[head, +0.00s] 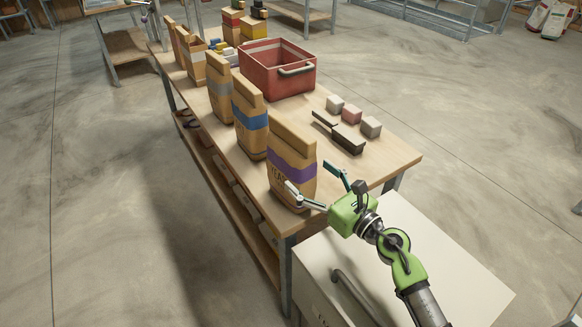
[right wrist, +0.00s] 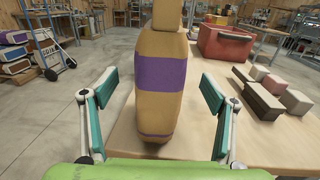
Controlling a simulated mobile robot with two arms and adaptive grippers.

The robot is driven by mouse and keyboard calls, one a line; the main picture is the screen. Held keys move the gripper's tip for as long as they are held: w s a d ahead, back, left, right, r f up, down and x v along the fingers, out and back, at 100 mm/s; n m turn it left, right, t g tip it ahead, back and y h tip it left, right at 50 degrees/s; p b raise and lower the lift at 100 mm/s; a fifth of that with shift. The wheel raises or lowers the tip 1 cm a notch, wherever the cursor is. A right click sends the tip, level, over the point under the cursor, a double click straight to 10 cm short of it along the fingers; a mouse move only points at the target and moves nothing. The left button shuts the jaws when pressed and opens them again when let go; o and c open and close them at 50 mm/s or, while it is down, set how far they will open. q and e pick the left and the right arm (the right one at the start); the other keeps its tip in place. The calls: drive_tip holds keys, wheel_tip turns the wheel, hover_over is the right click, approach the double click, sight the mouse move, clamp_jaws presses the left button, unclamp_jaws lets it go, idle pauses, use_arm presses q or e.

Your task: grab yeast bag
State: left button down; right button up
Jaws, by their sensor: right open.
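The yeast bag (head: 291,160) is a tan paper bag with a purple band and partly hidden dark lettering. It stands upright near the front left corner of the wooden table. My right gripper (head: 310,178) is open at the near side of the bag, one finger toward each side. In the right wrist view the bag (right wrist: 161,82) stands between the spread fingers of the right gripper (right wrist: 153,88), slightly ahead, with gaps on both sides. My left gripper is not in view.
A blue-banded bag (head: 250,117) and several other bags stand in a row behind it along the left edge. A red crate (head: 277,71), a brush (head: 347,138) and small blocks (head: 351,115) are on the table (head: 390,158). A white cabinet (head: 440,260) stands in front.

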drive_tip(key=shift+x, duration=1.15)
drive_tip(key=x, duration=0.4)
drive_tip(key=shift+w+a+r+p, duration=0.1)
drive_tip(key=shift+w+r+p, duration=0.1)
drive_tip(key=shift+p, duration=0.2)
drive_tip(key=c, duration=1.8)
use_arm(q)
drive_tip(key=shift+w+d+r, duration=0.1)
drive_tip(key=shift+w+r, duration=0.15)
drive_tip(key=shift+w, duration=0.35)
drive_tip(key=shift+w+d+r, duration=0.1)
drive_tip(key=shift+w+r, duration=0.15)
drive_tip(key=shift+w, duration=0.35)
use_arm(e)
drive_tip(key=shift+r, duration=0.2)
drive_tip(key=shift+c, duration=0.8)
